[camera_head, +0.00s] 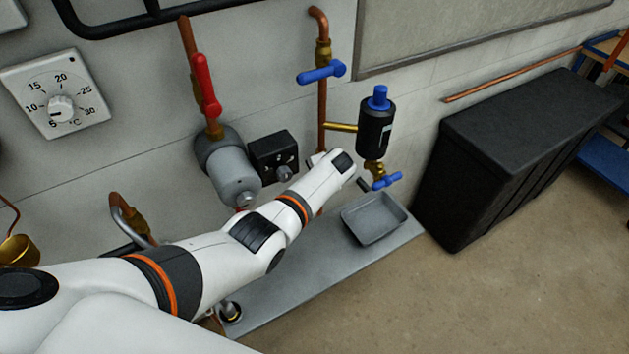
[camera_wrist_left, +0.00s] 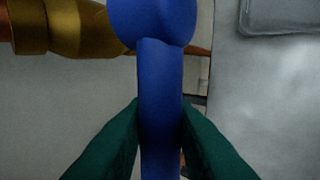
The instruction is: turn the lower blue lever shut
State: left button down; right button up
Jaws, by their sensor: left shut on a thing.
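In the left wrist view a blue lever (camera_wrist_left: 162,105) runs down the picture from a rounded blue hub at the top. A brass fitting (camera_wrist_left: 70,30) joins the hub from the left. My left gripper (camera_wrist_left: 160,135) has its green fingers on both sides of the lever and is shut on it. Another blue lever (camera_head: 321,72) sits higher on the copper pipe (camera_head: 322,105), apart from my arm. My right gripper is in neither view.
A black filter (camera_head: 375,130) with a small blue tap (camera_head: 387,180) hangs right of my wrist. A grey tray (camera_head: 373,218) stands below. A red lever (camera_head: 205,85), grey cylinder (camera_head: 232,175) and black box (camera_head: 272,155) are nearby. A black cabinet (camera_head: 505,160) stands right.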

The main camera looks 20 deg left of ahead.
pick_arm(q)
jog(key=shift+a, duration=0.1)
jog(key=c, duration=1.3)
grip_release()
jog(key=shift+d+r+p, duration=0.3)
jog(key=shift+r, duration=0.15)
jog(key=p+v, duration=0.1)
jog(key=v, duration=1)
jog(key=shift+s+f+p, duration=0.1)
jog(key=shift+s+p, duration=0.05)
jog(key=shift+p, duration=0.2)
